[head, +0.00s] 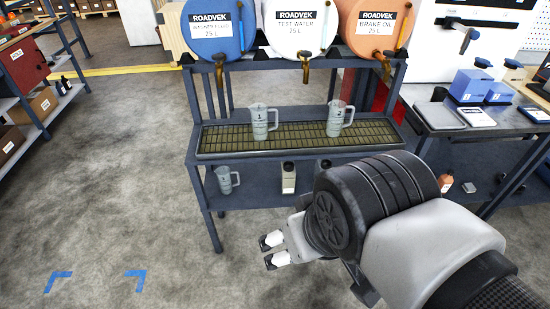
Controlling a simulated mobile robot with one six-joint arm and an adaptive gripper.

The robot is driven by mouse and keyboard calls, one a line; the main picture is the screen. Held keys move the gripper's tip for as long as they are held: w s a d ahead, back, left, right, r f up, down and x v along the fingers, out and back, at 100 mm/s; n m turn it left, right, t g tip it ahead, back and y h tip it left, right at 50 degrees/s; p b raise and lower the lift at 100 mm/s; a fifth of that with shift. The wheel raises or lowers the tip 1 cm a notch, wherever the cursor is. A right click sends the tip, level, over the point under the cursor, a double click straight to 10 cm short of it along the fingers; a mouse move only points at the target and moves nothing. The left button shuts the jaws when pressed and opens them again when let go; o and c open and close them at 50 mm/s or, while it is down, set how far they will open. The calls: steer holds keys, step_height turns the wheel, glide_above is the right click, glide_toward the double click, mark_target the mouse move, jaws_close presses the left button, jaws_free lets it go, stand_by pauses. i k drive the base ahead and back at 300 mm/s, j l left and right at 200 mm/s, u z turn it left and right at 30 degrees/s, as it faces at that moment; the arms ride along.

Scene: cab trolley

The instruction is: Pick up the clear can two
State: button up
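Two clear grey jug-like cans with handles stand upright on the drip grate of the rack. The right one, can two (336,119), bears a label that looks like a 2. The left one, can one (261,122), is marked 1. A third similar can (226,180) is on the lower shelf at the left; its mark is not readable. My gripper (268,252) is in front of the rack, below and left of can two and apart from it. Its two white fingers are spread with an empty gap between them.
The drip grate (290,137) lies under three drums: blue washer fluid (214,40), white test water (293,40) and orange brake oil (372,40), with taps hanging above the cans. A white bottle (289,180) stands on the lower shelf. A workbench adjoins at right; floor at left is clear.

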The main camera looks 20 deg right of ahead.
mark_target(321, 164)
steer(key=z, duration=0.95)
